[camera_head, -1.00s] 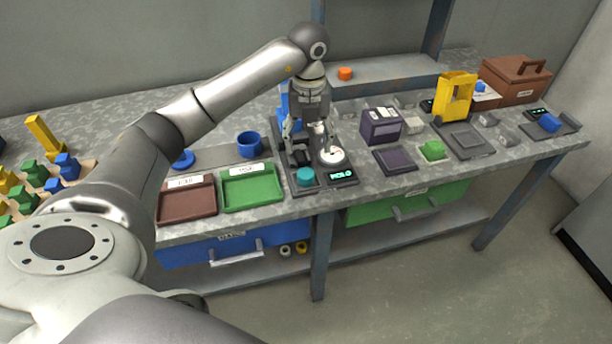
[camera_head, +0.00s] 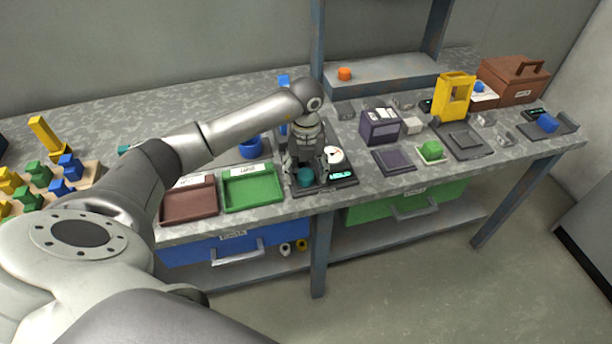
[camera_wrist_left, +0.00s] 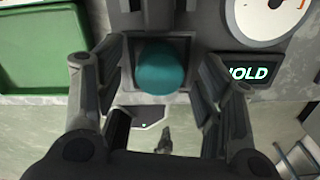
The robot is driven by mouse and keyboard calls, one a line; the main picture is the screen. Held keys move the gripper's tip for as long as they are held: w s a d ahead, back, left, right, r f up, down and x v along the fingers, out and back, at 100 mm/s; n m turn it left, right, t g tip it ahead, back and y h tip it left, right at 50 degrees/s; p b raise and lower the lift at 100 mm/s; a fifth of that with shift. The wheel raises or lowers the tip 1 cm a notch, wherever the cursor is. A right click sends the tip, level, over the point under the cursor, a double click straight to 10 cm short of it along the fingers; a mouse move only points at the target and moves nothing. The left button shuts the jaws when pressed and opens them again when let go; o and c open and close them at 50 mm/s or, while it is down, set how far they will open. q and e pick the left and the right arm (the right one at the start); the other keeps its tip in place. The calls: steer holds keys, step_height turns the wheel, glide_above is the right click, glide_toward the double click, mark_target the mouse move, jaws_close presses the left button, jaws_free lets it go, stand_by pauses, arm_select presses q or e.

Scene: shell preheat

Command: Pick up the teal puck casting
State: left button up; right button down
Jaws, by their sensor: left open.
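The teal puck casting (camera_head: 305,176) sits on a dark square pad at the front of the bench. In the left wrist view the puck (camera_wrist_left: 161,69) lies between the two fingers, near the middle of the picture. My left gripper (camera_head: 305,172) is open and points down over the puck, with a finger on either side. In the left wrist view a gap shows between the gripper's fingers (camera_wrist_left: 161,90) and the puck. My right gripper is not in view.
A lit display (camera_wrist_left: 252,73) reading HOLD and a white round dial (camera_head: 334,155) stand right of the puck. The green tray (camera_head: 253,205) and brown tray (camera_head: 189,216) lie to the left. A purple box (camera_head: 381,127) stands further right.

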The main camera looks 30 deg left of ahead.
arm_select(q)
steer(key=c, duration=1.1)
steer(key=shift+c, duration=0.4)
steer(key=shift+r, duration=0.15)
